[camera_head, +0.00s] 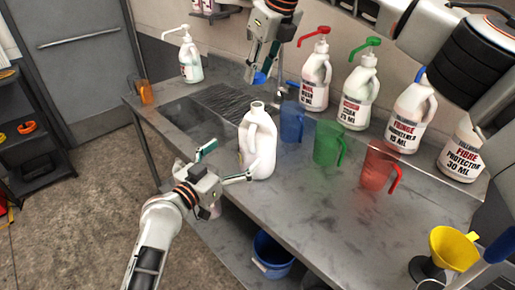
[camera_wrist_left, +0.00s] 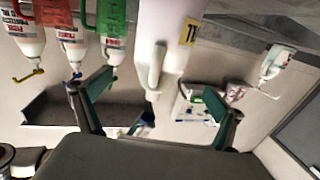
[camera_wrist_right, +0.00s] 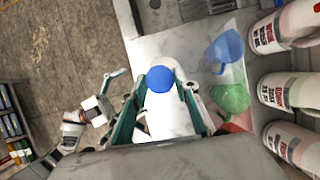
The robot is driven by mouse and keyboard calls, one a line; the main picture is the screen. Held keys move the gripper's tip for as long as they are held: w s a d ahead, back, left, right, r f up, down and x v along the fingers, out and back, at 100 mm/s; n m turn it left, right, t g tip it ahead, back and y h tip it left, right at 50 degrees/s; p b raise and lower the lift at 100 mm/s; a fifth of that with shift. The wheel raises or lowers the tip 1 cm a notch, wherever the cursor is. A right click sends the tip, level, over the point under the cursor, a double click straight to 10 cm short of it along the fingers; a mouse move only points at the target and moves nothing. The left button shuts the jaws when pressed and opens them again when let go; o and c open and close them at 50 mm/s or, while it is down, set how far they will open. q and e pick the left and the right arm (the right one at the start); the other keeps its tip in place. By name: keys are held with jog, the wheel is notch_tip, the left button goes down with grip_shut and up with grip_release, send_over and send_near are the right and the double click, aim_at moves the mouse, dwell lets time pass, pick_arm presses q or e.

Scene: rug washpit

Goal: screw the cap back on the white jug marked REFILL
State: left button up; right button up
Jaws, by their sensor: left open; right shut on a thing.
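The white jug (camera_head: 260,150) stands on the steel bench near its front edge, upright, with its neck open. Its REFILL mark cannot be read; part of a yellow label shows in the left wrist view. My left gripper (camera_head: 231,162) is open beside the jug's lower body, its fingers spread towards it, not closed on it. My right gripper (camera_head: 262,66) is shut on a blue cap (camera_head: 260,78), held above the jug and apart from the neck. In the right wrist view the blue cap (camera_wrist_right: 160,79) overlaps the top of the jug (camera_wrist_right: 165,115).
Blue (camera_head: 292,121), green (camera_head: 328,144) and red (camera_head: 377,166) measuring jugs stand right of the white jug. Several labelled bottles (camera_head: 409,117) line the wall behind. A sink (camera_head: 185,112) lies left, a yellow funnel (camera_head: 454,248) at front right. A blue bucket (camera_head: 272,256) is below.

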aim_at(258, 134)
pick_arm(q)
jog(key=x, duration=1.1)
jog(key=shift+w+d, duration=0.15)
jog(key=shift+w, duration=0.05)
jog(key=c, duration=1.6)
jog(key=shift+o, duration=0.2)
pick_arm(e)
jog(key=shift+f, duration=2.5)
jog(key=shift+f, duration=0.1)
jog(key=shift+f, duration=0.8)
jog(key=shift+f, duration=0.55)
